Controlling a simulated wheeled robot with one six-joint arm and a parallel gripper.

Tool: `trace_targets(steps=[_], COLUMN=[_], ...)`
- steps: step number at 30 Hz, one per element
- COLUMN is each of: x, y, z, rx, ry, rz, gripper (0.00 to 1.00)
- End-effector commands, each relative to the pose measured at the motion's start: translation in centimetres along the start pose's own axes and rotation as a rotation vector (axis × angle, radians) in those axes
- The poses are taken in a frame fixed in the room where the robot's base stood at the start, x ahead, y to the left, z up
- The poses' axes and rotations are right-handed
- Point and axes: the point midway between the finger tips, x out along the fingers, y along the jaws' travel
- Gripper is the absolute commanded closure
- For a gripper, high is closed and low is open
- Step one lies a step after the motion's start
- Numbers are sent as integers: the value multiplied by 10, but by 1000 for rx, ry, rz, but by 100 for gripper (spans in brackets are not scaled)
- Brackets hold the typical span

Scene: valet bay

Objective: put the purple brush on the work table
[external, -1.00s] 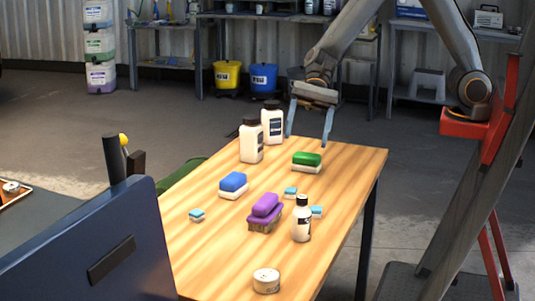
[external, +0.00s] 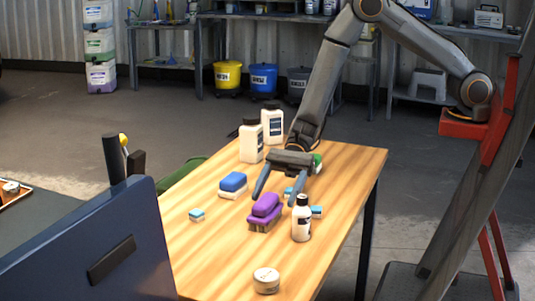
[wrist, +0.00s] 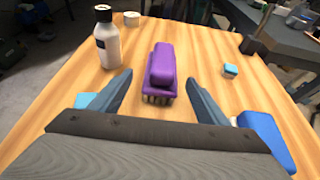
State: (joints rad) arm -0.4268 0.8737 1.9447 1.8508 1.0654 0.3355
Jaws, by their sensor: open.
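The purple brush (external: 266,206), a purple body with dark bristles underneath, sits bristles down on the wooden-topped table (external: 215,262). My gripper (external: 278,200) is open and empty, above the table just behind the brush in the external view. In the wrist view the brush (wrist: 161,72) lies ahead, lined up between the two spread fingers of my gripper (wrist: 158,80). The fingers look apart from it. I cannot tell which table is called the work table.
A dark-capped bottle (external: 302,220) stands right of the brush. A blue brush (external: 233,183) and small blue-and-white blocks (external: 196,215) lie nearby. A green brush (external: 318,161) is partly hidden behind my gripper. Two white bottles (external: 251,142) stand behind. A round tin (external: 266,280) is at the front.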

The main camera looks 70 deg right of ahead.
Motion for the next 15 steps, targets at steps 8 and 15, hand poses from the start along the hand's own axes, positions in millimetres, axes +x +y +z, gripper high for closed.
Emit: trace_targets(steps=[8,15], x=[30,62], y=[0,-2], z=[1,0], rx=[0,1], ry=[0,1], rz=[2,2], gripper=[31,31])
